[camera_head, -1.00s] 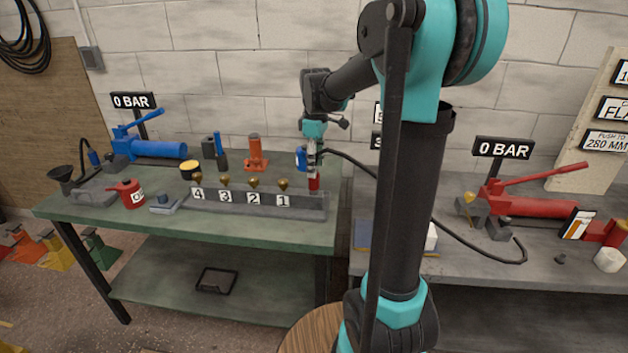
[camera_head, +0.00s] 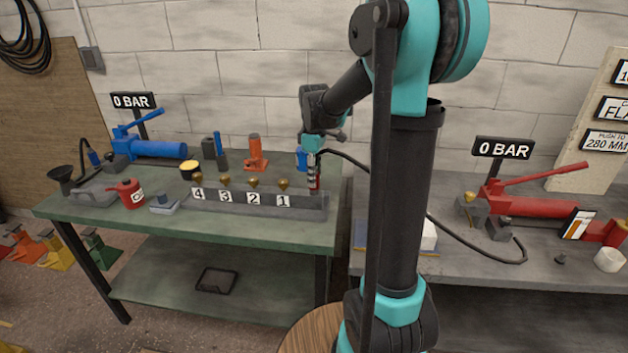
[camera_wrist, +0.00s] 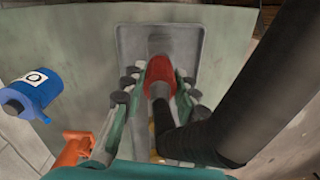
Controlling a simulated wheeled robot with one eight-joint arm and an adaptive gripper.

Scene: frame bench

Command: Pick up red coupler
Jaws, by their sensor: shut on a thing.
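The red coupler (camera_wrist: 160,72) sits between the two fingers of my gripper (camera_wrist: 160,88) in the wrist view, with a black hose running back from it. My gripper is shut on it. In the head view the gripper (camera_head: 313,170) points down at the right end of the grey rail on the green bench. Only a thin red strip of the coupler (camera_head: 317,183) shows there beside the fingers. Its lower end is at the rail, and I cannot tell whether it is seated or lifted.
The grey rail (camera_head: 250,208) carries several brass fittings behind number plates 1 to 4. A blue cylinder (camera_head: 301,158) stands close behind the gripper; an orange jack (camera_head: 255,155) is farther left. The black hose (camera_head: 455,237) runs to the red pump (camera_head: 540,205) on the right bench.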

